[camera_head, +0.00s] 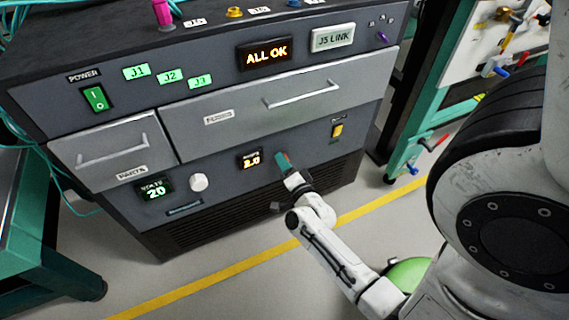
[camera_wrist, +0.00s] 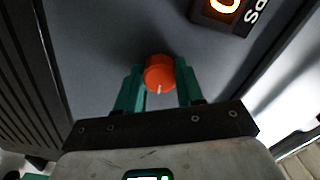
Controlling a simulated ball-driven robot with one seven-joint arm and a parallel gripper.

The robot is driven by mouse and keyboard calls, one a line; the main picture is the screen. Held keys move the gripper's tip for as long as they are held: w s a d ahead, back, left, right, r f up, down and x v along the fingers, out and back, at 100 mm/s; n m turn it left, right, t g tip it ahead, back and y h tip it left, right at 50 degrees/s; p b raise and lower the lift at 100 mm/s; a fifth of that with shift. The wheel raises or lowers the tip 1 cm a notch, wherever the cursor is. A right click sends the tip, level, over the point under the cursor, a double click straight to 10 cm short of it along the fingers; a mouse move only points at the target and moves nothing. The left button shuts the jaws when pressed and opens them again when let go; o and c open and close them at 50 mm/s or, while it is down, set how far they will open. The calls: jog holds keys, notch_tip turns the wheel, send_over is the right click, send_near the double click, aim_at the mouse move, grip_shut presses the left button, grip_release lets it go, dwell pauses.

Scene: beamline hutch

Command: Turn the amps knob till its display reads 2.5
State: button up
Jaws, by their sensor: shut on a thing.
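The amps knob (camera_wrist: 160,72) is round and orange-red with a pale pointer line, seen in the wrist view. My gripper (camera_wrist: 160,88) has its two green fingers on either side of the knob, shut on it. In the head view my gripper (camera_head: 284,163) is at the front panel and hides most of the knob. The amps display (camera_head: 250,160) is just left of my gripper and shows orange digits that look like 2.0. In the wrist view only part of this display (camera_wrist: 226,8) shows, at the top right.
A white knob (camera_head: 198,182) and the volts display (camera_head: 154,189), reading 20, are to the left on the same panel. A yellow switch (camera_head: 338,131) is to the right. Drawer handles (camera_head: 302,94) jut out above. A green bench (camera_head: 50,255) stands at left.

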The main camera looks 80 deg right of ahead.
jog(key=o, duration=1)
jog(key=shift+o, duration=0.2)
jog(key=p+v, duration=0.2)
jog(key=v, duration=0.8)
jog(key=shift+s+a, duration=0.25)
jog(key=shift+a, duration=0.05)
